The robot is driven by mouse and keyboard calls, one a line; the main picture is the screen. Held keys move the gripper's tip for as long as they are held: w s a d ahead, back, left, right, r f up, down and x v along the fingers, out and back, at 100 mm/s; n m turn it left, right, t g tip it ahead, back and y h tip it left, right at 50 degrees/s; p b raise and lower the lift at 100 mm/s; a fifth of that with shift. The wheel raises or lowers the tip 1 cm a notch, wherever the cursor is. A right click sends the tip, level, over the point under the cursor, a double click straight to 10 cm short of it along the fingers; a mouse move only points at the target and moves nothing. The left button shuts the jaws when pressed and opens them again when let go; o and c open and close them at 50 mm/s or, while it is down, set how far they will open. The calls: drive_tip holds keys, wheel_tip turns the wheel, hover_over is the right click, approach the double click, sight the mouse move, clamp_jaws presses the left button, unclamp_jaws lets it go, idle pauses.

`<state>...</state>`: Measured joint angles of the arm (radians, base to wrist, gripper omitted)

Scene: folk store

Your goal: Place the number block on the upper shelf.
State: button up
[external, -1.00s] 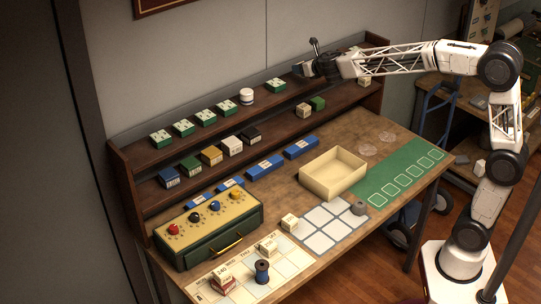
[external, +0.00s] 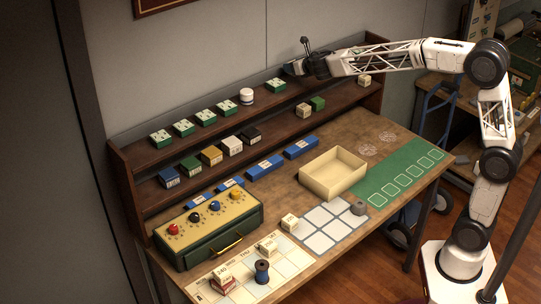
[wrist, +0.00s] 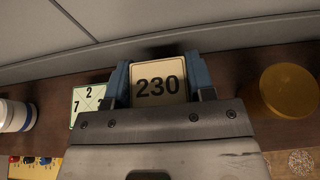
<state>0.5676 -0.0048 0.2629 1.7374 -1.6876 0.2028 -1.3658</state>
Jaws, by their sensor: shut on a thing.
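My gripper (wrist: 158,85) is shut on a cream block marked 230 (wrist: 157,88), which sits between its two blue-grey fingers. In the external view my gripper (external: 298,67) is over the right half of the upper shelf (external: 262,98); the block is too small to make out there. A green-edged tile with numbers (wrist: 90,103) is just left of my gripper. Whether the 230 block touches the shelf or hangs above it, I cannot tell.
A white jar (external: 247,96) and several green-and-white blocks (external: 205,118) stand on the upper shelf to the left. A gold round object (wrist: 289,92) is right of my gripper. The lower shelf holds coloured boxes (external: 211,156). An open tray (external: 333,173) is on the bench.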

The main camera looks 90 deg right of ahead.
drive_tip(key=shift+f, duration=1.55)
drive_tip(key=shift+f, duration=0.1)
drive_tip(key=o, duration=0.9)
drive_tip(key=shift+s+a+r, duration=0.1)
drive_tip(key=shift+a+r, duration=0.05)
drive_tip(key=shift+r, duration=0.05)
drive_tip(key=v, duration=1.1)
drive_tip(key=shift+s+a+r, duration=0.15)
drive_tip(key=shift+s+a, duration=0.05)
